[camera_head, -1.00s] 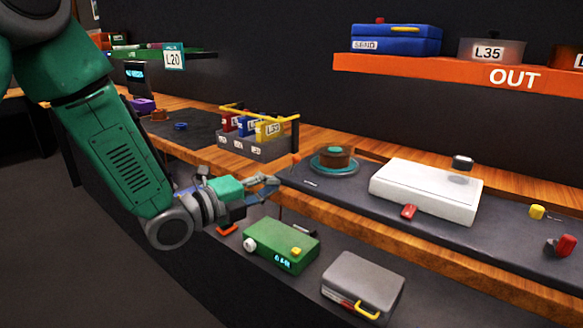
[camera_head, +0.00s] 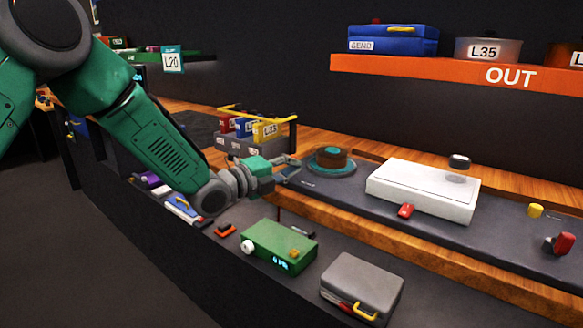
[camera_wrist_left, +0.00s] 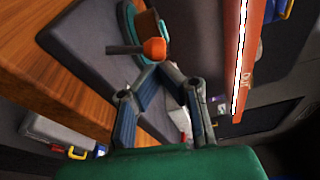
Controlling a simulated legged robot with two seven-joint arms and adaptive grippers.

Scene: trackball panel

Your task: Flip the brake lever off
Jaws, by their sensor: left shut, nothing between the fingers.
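A lever with a dark rod and an orange knob (camera_wrist_left: 154,47) stands by the round teal-rimmed unit (camera_wrist_left: 128,15) in the left wrist view; it looks like the brake lever. My left gripper (camera_wrist_left: 167,72) is shut and empty, its fingertips just short of the knob in that picture. I cannot tell whether they touch. In the head view my left gripper (camera_head: 294,168) is just left of the teal disc (camera_head: 318,169) with a brown cylinder (camera_head: 331,155) on it. The lever is not clear there, probably hidden by the gripper. My right gripper is not in view.
A white box (camera_head: 425,185) with a red knob (camera_head: 405,210) lies right of the disc. A rack of coloured cases (camera_head: 250,146) stands behind my gripper. A green device (camera_head: 280,242) and a grey case (camera_head: 360,285) sit on the lower shelf.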

